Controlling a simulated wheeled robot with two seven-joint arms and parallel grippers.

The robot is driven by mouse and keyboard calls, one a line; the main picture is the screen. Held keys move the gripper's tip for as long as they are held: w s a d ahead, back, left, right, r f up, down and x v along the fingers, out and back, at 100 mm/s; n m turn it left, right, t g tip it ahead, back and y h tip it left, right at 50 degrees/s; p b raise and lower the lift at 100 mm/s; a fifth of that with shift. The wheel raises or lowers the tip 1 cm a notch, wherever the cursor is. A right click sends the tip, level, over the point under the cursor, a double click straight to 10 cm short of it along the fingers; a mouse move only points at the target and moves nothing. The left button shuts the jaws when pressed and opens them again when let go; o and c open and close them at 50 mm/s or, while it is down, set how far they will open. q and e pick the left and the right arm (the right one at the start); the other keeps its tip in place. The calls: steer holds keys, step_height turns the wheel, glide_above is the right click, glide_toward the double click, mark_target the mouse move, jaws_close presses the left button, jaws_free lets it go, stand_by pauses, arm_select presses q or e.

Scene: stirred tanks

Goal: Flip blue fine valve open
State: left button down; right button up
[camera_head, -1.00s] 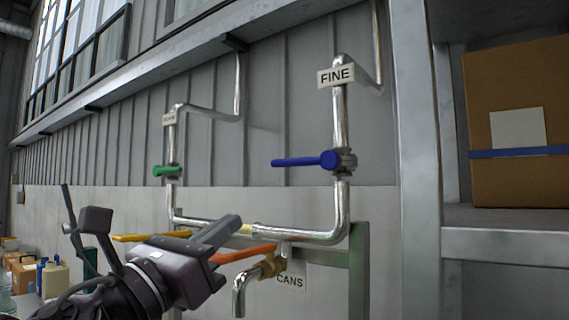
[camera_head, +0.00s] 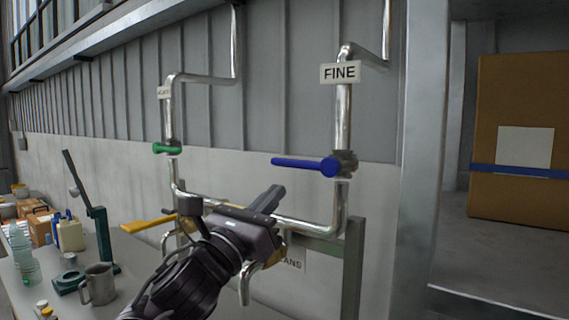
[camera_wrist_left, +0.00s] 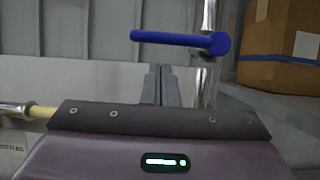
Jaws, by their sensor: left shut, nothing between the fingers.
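The blue valve handle (camera_head: 305,163) sits on the right-hand vertical pipe under a white FINE sign (camera_head: 340,72). Its lever lies across the pipe, pointing left. In the left wrist view the blue handle (camera_wrist_left: 178,40) shows just above and beyond my fingertips. My left gripper (camera_head: 274,196) is shut and empty, below and in front of the blue lever, apart from it. It also shows in the wrist view (camera_wrist_left: 161,70). My left gripper and wrist hide part of the lower pipework. My right gripper is not in view.
A green valve (camera_head: 167,148) is on the left pipe. A yellow lever (camera_head: 148,222) and the lower pipe are close to my left gripper. A metal shelf post (camera_head: 427,150) and a cardboard box (camera_head: 515,140) stand at the right. A mug (camera_head: 98,284) and bottles stand on the table at lower left.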

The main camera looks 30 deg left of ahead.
mark_target(297, 164)
arm_select(q)
steer(key=p+x, duration=0.2)
steer(key=x, duration=0.2)
steer(key=shift+w, duration=0.1)
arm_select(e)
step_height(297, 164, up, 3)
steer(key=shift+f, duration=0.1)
arm_select(q)
steer(key=shift+r, duration=0.1)
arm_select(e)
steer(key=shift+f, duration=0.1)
arm_select(q)
steer(key=shift+a+r+m+h+b, duration=0.1)
steer(key=shift+r+m+h+b, duration=0.1)
steer(key=shift+m+h+b, duration=0.3)
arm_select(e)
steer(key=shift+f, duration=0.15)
